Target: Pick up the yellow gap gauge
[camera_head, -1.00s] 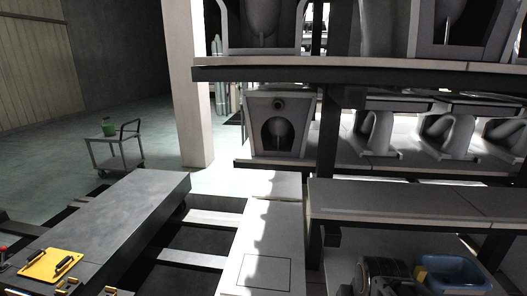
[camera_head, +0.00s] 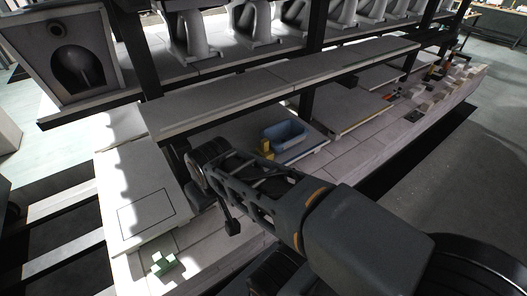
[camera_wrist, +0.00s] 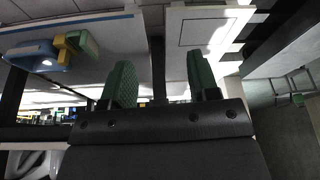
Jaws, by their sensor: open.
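A small yellow piece (camera_head: 265,146), which looks like the gap gauge, stands at the left end of the blue bin (camera_head: 285,134) on the low deck. My arm passes just in front of it in the head view, and its lower part is hard to make out. In the wrist view the yellow piece (camera_wrist: 66,46) shows at upper left, between the blue bin (camera_wrist: 32,58) and a green-and-pale block (camera_wrist: 86,43). My gripper (camera_wrist: 160,82) is open and empty, its green-padded fingers apart. The yellow piece lies off to the left of the fingers there.
A shelf beam (camera_head: 290,82) runs above the bin on dark posts. A pale slab with a marked square (camera_head: 145,214) lies at left, with a green-and-white block (camera_head: 163,263) near its front. Deck right of the bin is partly clear; loose pieces (camera_head: 437,95) lie farther right.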

